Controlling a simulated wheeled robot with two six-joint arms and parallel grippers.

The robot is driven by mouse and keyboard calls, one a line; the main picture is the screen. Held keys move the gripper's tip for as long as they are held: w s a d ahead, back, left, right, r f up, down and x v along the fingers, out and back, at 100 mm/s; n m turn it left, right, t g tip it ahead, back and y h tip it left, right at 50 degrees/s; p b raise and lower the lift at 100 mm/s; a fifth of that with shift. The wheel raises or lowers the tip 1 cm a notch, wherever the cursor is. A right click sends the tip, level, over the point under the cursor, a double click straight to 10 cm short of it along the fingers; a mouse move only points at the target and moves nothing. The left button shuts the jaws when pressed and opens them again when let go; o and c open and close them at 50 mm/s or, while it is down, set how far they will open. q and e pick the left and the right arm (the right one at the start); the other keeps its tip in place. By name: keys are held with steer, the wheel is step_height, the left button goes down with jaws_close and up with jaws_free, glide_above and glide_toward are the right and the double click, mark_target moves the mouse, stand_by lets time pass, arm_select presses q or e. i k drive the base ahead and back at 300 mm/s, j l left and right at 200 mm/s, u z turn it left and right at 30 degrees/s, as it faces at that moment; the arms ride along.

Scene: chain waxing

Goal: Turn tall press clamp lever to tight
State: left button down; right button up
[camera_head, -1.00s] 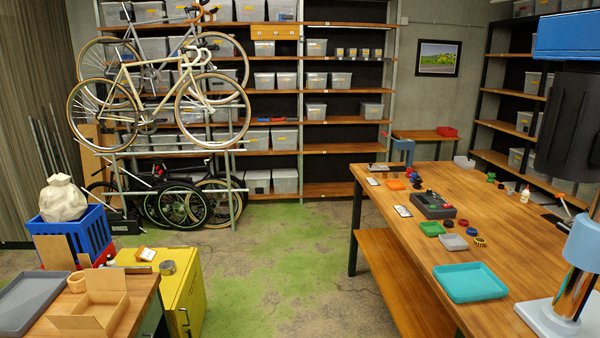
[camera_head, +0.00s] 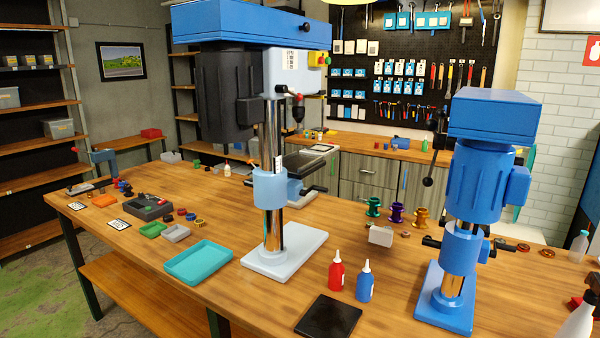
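The tall press (camera_head: 262,115) stands on the wooden workbench, with a blue head, a dark motor housing, a chrome column and a pale base. A light blue collar (camera_head: 270,188) sits around its column. A dark lever (camera_head: 315,189) sticks out to the right behind the collar, near the press table. I cannot tell whether this is the clamp lever, or whether it is tight or loose. A shorter blue press (camera_head: 470,195) stands at the right with dark handles of its own. Neither of my grippers is in view.
A teal tray (camera_head: 199,263), a red bottle (camera_head: 336,271), a blue bottle (camera_head: 364,281) and a black plate (camera_head: 328,316) lie around the tall press base (camera_head: 285,250). Coloured spools (camera_head: 397,213) stand between the presses. Small trays and parts fill the left of the bench.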

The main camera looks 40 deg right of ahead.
mark_target(249, 182)
steer(key=z, duration=0.9)
steer(key=i+j+z, duration=0.35)
steer(key=j, duration=0.25)
steer(key=i+j+z, duration=0.4)
steer(key=j, duration=0.25)
steer(key=i+j+z, duration=0.2)
steer(key=j, duration=0.15)
steer(key=j+z, duration=0.15)
steer(key=j, duration=0.25)
